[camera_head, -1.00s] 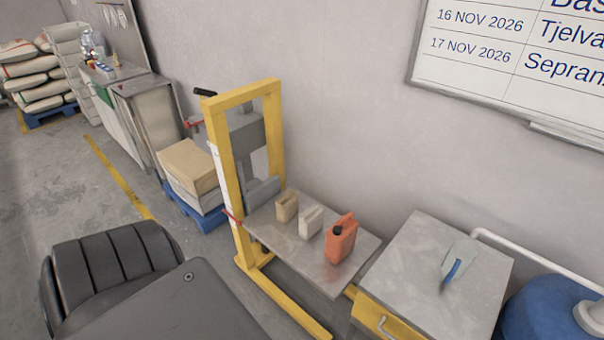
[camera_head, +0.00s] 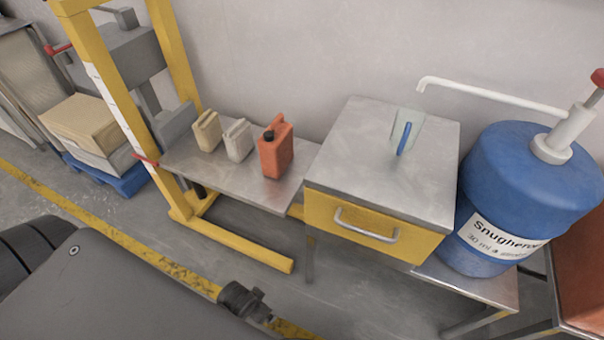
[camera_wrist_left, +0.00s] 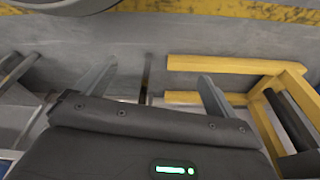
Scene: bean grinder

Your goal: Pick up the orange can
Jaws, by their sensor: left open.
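The orange can (camera_head: 276,150), with a dark cap, stands upright on the metal platform (camera_head: 245,188) of the yellow lift. It is the rightmost of three cans there; a grey-white can (camera_head: 238,142) and a beige can (camera_head: 207,133) stand to its left. My left gripper (camera_wrist_left: 158,72) shows in the left wrist view with its two fingers wide apart and nothing between them. It is over the floor near the lift's yellow legs, apart from the orange can, which is not in that view. My right gripper is in neither current view.
A metal-topped table with a yellow drawer (camera_head: 372,228) stands right of the platform, with a pale blue-handled tool (camera_head: 405,132) on it. A big blue pump container (camera_head: 530,180) stands farther right. The lift's yellow uprights (camera_head: 110,110) rise left of the cans.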

